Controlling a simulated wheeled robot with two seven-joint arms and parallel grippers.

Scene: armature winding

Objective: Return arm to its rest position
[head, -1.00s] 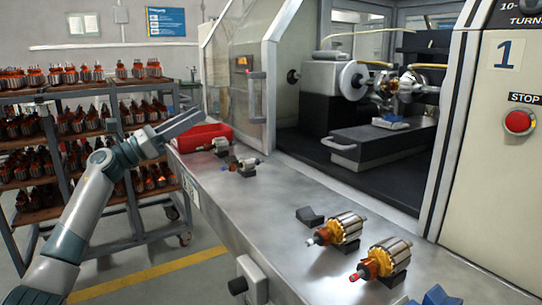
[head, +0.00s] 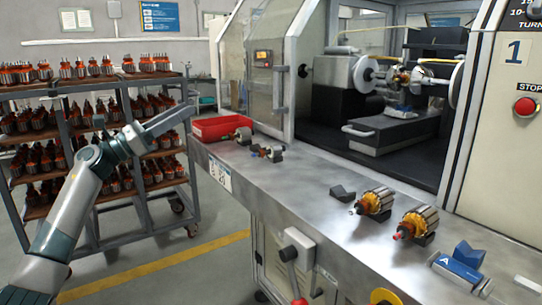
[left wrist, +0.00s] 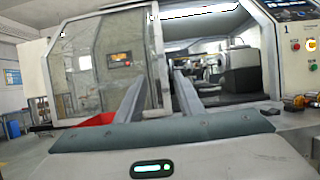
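My left arm comes in from the left of the head view. Its gripper (head: 168,122) is raised in front of the parts rack, near the left end of the bench, holding nothing. In the left wrist view the two fingers of my left gripper (left wrist: 158,98) stand apart with nothing between them. They point toward the winding machine. My right gripper does not show in either view.
The steel bench (head: 315,220) carries a red tray (head: 222,129) and several armatures, including one with a red tip (head: 418,222). The winding machine (head: 340,85) stands open behind. A rack of armatures (head: 95,140) stands at left.

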